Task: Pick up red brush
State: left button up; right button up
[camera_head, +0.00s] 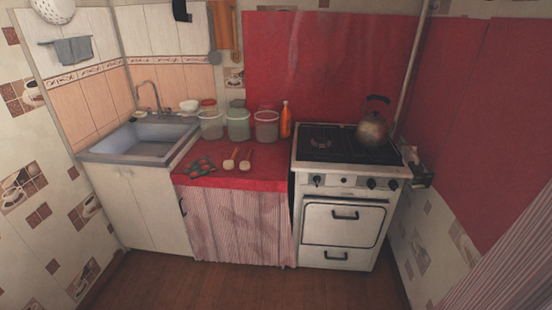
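Two small brush-like items lie side by side on the red oilcloth counter (262,180), near its front edge. The left one (229,164) and the right one (245,164) each have a pale, rounded near end and a thin brownish-orange handle pointing away. They are too small to tell whether either is the red brush. A dark patterned cloth or mitt with red and green spots (200,168) lies just left of them. Neither of my grippers is in view.
Several jars (238,124) and an orange bottle (285,120) stand behind the brush-like items. A sink (142,139) is on the left. A stove (340,220) with a kettle (372,127) is on the right. The wooden floor (240,288) in front is clear.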

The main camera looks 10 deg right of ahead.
aim_at(244, 167)
jog(key=z, duration=0.2)
jog(key=i, duration=1)
jog(key=z, duration=0.4)
jog(key=i, duration=0.8)
jog(key=z, duration=0.3)
